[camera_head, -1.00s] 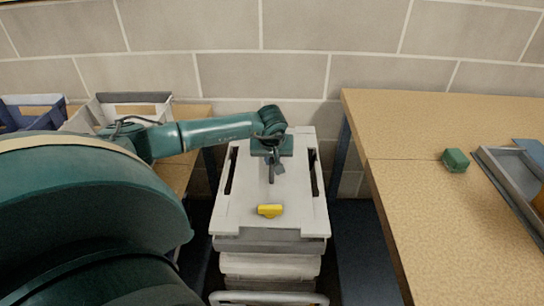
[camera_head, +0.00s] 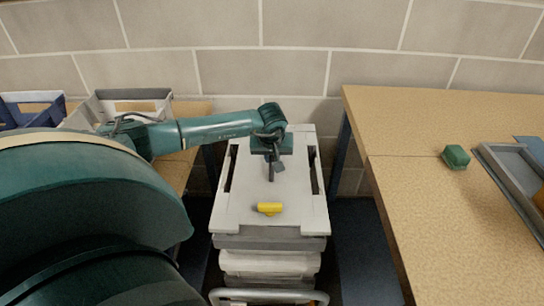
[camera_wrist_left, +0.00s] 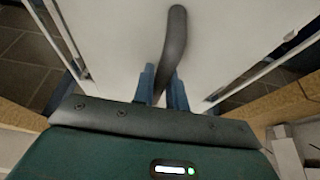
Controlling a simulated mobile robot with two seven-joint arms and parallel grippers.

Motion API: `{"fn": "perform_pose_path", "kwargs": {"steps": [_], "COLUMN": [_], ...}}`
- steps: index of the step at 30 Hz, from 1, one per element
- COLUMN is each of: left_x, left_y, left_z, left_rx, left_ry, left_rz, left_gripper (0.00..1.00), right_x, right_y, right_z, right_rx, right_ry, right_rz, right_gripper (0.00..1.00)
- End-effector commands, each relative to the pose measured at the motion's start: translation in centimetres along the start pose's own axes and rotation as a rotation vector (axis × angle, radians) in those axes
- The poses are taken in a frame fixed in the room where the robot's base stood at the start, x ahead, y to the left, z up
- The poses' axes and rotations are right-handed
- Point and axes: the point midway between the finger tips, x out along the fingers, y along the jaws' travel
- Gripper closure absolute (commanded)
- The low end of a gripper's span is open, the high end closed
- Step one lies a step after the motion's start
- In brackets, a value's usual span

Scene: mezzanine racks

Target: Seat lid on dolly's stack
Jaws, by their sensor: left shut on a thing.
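The pale grey lid (camera_head: 298,195) lies over the dolly's stack (camera_head: 268,264), with long dark slots along its left and right sides. A dark handle (camera_wrist_left: 174,42) stands up from its middle. My left gripper (camera_head: 272,163) is above the lid, and in the left wrist view its blue fingers (camera_wrist_left: 160,88) are shut on the handle. A yellow piece (camera_head: 270,208) sits near the lid's front edge. The lid looks roughly level; whether its rim touches the top crate all round I cannot tell. My right gripper is not in view.
The dolly's metal bar (camera_head: 268,296) shows at the bottom. A wooden table (camera_head: 430,190) stands close on the right, with a green block (camera_head: 456,157) and a grey tray (camera_head: 512,180). Open bins (camera_head: 130,100) stand on the left table. A block wall is behind.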

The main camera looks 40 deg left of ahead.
Motion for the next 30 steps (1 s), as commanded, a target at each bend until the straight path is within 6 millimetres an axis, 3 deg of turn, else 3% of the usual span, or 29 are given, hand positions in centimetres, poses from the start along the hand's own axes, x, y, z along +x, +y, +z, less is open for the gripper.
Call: {"fn": "perform_pose_path", "kwargs": {"steps": [30], "left_x": [0.49], "left_y": [0.06], "left_z": [0.13], "left_rx": [-0.001], "left_ry": [0.002], "left_rz": [0.002], "left_gripper": [1.00], "right_x": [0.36], "right_y": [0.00], "right_z": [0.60], "right_rx": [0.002], "right_ry": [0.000], "right_rz": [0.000], "right_gripper": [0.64]}}
